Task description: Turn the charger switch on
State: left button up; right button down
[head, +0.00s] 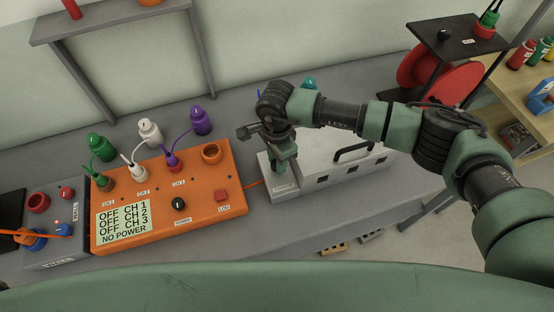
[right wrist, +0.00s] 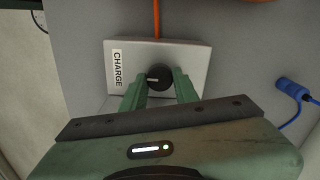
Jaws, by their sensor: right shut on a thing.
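The charger is a pale box with a CHARGE label (right wrist: 117,69), and in the head view it sits at the left end of the silver case, its front face (head: 284,190) showing. Its switch is a round black knob (right wrist: 159,76) on top, with a white mark pointing left in the right wrist view. My right gripper (right wrist: 158,84) is shut on the knob, a green finger on either side of it. In the head view my right gripper (head: 286,168) points down onto the charger and hides the knob. My left gripper is not in view.
An orange box (head: 240,191) with several plugs, a POWER knob (head: 179,204) and a screen (head: 124,220) reading NO POWER stands left of the charger. An orange cable runs from the charger towards it. A silver case with a black handle (head: 353,152) is on the right.

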jog(key=shift+f+m+b, duration=0.15)
jog(key=shift+m+b, duration=0.35)
jog(key=shift+b, duration=0.1)
jog(key=m+b, duration=1.1)
jog(key=shift+b, duration=0.4)
jog(key=m+b, duration=0.3)
jog(key=m, duration=0.1)
jog(key=shift+r+m+b, duration=0.25)
jog(key=shift+m+b, duration=0.2)
jog(key=shift+m, duration=0.35)
jog(key=shift+r, duration=0.1)
jog(key=c, duration=1.1)
grip_release()
jog(key=shift+a, duration=0.1)
jog(key=shift+o, duration=0.2)
jog(key=shift+f, duration=0.2)
